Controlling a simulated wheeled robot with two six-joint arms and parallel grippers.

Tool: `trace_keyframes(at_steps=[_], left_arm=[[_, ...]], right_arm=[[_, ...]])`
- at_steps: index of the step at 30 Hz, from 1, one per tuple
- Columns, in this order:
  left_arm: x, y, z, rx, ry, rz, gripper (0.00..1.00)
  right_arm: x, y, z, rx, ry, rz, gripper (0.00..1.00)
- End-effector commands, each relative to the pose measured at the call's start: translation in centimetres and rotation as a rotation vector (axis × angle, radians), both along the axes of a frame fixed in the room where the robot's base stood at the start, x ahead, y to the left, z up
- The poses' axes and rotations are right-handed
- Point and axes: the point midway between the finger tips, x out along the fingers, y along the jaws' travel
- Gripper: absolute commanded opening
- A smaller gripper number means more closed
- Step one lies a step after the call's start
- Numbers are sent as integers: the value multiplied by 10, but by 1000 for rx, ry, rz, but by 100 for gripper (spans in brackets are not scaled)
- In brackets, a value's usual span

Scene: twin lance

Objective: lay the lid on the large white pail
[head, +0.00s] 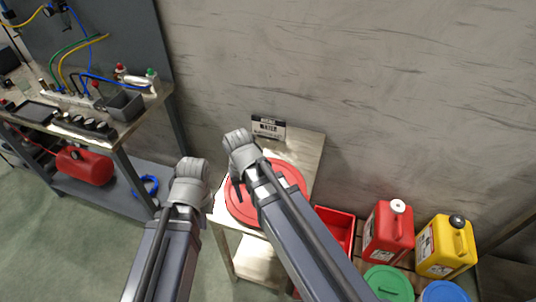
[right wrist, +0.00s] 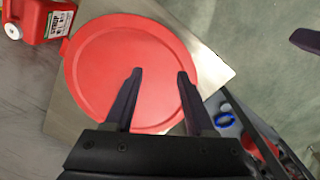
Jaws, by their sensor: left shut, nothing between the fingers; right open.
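A round red lid (head: 292,176) with a raised rim lies flat on a small pale-topped stand (head: 305,150) by the wall. It also fills much of the right wrist view (right wrist: 120,55). My right gripper (head: 238,190) is over the lid, partly hidden by its own arm. In the right wrist view its two fingers (right wrist: 160,75) are apart with nothing gripped; I cannot tell whether they touch the lid. My left gripper (head: 204,219) is mostly hidden behind its wrist, left of the stand, shut and empty. I cannot make out a large white pail.
Right of the stand are a red bin (head: 337,226), a red jug (head: 388,232), a yellow jug (head: 446,246), a green lid (head: 388,283) and a blue lid (head: 445,292). A small sign (head: 268,127) stands at the stand's back edge. A workbench (head: 130,126) is at left.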

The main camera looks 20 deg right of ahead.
Motion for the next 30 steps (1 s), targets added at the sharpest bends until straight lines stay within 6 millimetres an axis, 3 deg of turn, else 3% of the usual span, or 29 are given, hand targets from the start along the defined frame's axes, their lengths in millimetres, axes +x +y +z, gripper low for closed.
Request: trace_keyframes(at_steps=[1, 3, 9, 20, 30], left_arm=[[0, 0, 9, 0, 0, 0, 0], [0, 0, 14, 0, 0, 0, 0], [0, 0, 21, 0, 0, 0, 0], [0, 0, 13, 0, 0, 0, 0], [0, 0, -24, 0, 0, 0, 0]], right_arm=[[27, -14, 9, 11, -9, -115, 55], [50, -33, 14, 25, -21, -263, 55], [82, -69, 20, 51, -38, -524, 55], [84, -73, 12, 54, -41, -557, 55], [83, -73, -25, 54, -40, -555, 55]])
